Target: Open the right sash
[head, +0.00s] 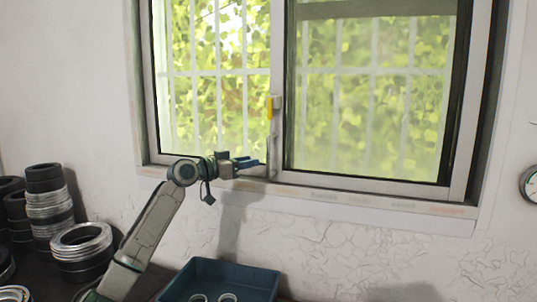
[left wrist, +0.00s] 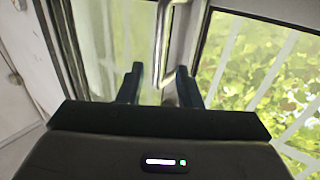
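The right sash (head: 370,120) fills the right part of the window, its hazy pane in front of green leaves and pale bars. The left sash (head: 215,85) shows a clearer pane. In the left wrist view, the pale, bent handle bar (left wrist: 163,40) reaches down to the gap between my fingers. My left gripper (head: 250,162) is at the handle's lower end, just above the sill. Its fingers (left wrist: 160,87) are apart; contact is unclear. My right gripper is out of view.
The window sill (head: 400,205) runs below the sashes. Stacks of black and silver rings (head: 82,245) stand at the lower left. A blue tray (head: 255,278) with rings sits below the window. A round gauge-like thing (head: 529,185) is on the right wall.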

